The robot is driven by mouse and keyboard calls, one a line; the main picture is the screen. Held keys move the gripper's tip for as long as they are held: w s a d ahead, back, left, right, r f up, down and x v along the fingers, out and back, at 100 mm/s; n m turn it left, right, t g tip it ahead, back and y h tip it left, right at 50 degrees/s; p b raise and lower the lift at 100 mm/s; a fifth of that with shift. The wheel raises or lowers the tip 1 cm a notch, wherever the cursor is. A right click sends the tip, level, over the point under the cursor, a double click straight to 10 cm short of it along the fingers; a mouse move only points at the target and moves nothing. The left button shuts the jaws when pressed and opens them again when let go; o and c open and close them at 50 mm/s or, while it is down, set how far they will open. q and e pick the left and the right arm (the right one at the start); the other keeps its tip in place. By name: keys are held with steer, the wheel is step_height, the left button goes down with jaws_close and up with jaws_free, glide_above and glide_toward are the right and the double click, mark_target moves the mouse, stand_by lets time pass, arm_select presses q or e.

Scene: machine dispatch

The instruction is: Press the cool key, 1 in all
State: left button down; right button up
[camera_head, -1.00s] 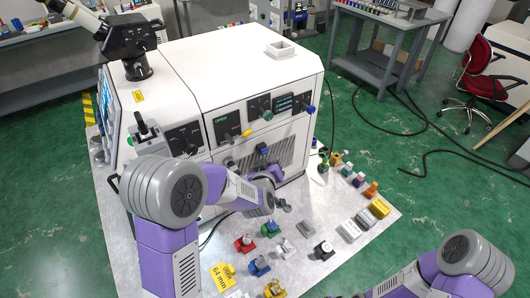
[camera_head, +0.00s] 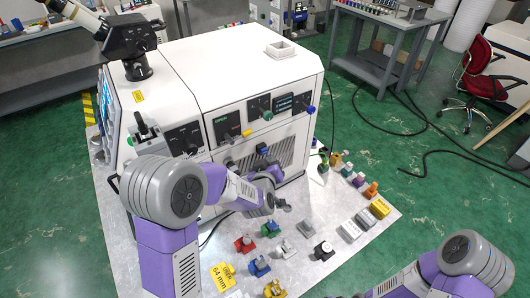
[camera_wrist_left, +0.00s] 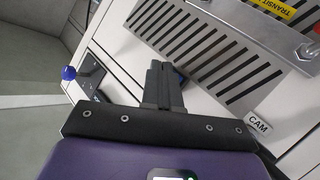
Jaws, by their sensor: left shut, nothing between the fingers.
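My left gripper (camera_wrist_left: 164,78) is shut and empty in the wrist view, its dark fingers pointing toward the front face of the white machine (camera_head: 240,75). A blue part (camera_wrist_left: 181,80) shows just behind the fingers, partly covered; I cannot tell if they touch it. In the head view a small blue part (camera_head: 262,149) sits on the machine front, just above my left wrist, whose fingers are hard to make out. No key labelled cool is readable. My right arm enters at the lower right; its gripper is out of view.
The machine front carries a slotted vent (camera_wrist_left: 215,55), a blue knob (camera_head: 311,109) and a green display (camera_head: 227,120). A CAM label (camera_wrist_left: 259,126) is near the vent. Several coloured parts, including a red one (camera_head: 245,243), lie on the grey mat (camera_head: 325,205) in front.

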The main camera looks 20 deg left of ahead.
arm_select(q)
steer(key=shift+w+a, duration=0.1)
stand_by(0.6)
steer(key=shift+w+a, duration=0.2)
steer(key=shift+a, duration=0.05)
steer(key=shift+w+a+b, duration=0.3)
steer(key=shift+a+b, duration=0.1)
steer(key=shift+b, duration=0.05)
stand_by(0.9)
steer(key=shift+s+d, duration=0.55)
steer(key=shift+d, duration=0.2)
steer(key=shift+s+d, duration=0.8)
steer(key=shift+d, duration=0.2)
steer(key=shift+s+d, duration=0.75)
steer(key=shift+d, duration=0.25)
steer(key=shift+r, duration=0.1)
